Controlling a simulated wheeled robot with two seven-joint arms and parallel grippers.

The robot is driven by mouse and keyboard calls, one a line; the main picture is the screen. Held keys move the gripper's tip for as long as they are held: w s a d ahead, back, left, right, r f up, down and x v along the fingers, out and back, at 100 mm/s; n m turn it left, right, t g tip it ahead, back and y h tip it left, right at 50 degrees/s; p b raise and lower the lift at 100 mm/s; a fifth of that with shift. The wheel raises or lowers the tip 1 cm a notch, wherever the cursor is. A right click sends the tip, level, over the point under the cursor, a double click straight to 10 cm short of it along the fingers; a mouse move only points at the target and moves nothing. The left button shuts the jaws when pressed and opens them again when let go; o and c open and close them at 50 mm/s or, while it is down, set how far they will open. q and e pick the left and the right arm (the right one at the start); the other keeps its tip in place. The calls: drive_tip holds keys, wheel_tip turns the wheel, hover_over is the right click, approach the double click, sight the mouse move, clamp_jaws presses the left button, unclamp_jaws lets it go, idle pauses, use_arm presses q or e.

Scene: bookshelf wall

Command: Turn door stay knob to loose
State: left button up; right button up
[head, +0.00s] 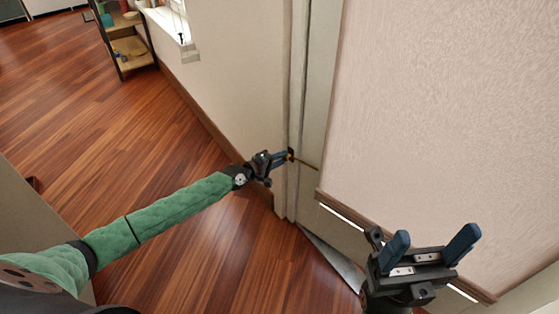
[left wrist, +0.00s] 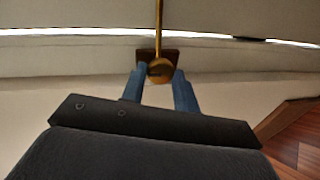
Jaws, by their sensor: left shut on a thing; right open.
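The door stay knob (left wrist: 160,70) is a round brass piece in front of a small dark brown block, with a thin brass rod (left wrist: 159,22) running away from it toward the top of the left wrist view. My left gripper (left wrist: 160,75) has its two blue fingers on either side of the knob and is shut on it. In the head view my left gripper (head: 284,156) reaches the door frame, and its fingers hide most of the knob. The rod (head: 307,164) shows there as a short thin line to the right. My right gripper (head: 434,246) is open and empty at the lower right.
A textured wall panel (head: 450,110) with a brown lower trim fills the right side. A pale door frame (head: 297,100) stands beside my left gripper. The wooden floor (head: 190,255) is clear. A small shelf (head: 130,45) stands far off at the upper left.

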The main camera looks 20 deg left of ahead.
use_arm(q)
drive_tip(key=shift+a, duration=0.1)
drive_tip(key=o, duration=1)
drive_tip(key=shift+c, duration=0.2)
